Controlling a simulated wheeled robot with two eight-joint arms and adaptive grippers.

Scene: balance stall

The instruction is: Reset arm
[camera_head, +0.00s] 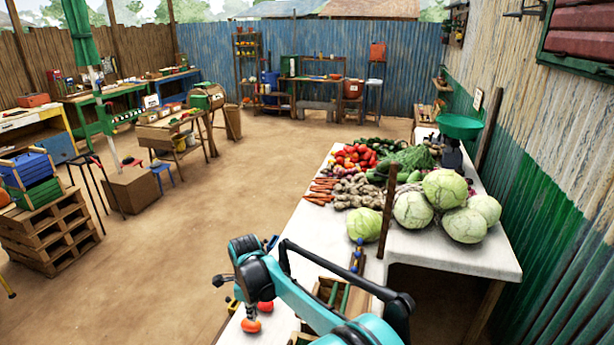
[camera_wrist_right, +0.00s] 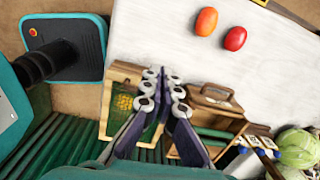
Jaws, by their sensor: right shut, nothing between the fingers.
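My right arm (camera_head: 300,297) reaches in from the bottom of the head view, above the near end of the white-topped table (camera_head: 465,256). Its gripper is mostly hidden there by the arm. In the right wrist view the right gripper (camera_wrist_right: 165,76) is shut and empty, its fingers together above wooden boxes. My left gripper is not in view.
An orange fruit (camera_head: 250,325) and a red one (camera_head: 265,306) lie on the table near my arm. An open wooden box (camera_head: 342,298) is close beside it. Cabbages (camera_head: 413,210), a wooden post (camera_head: 388,212) and a green scale (camera_head: 460,125) stand farther back. Open floor lies left.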

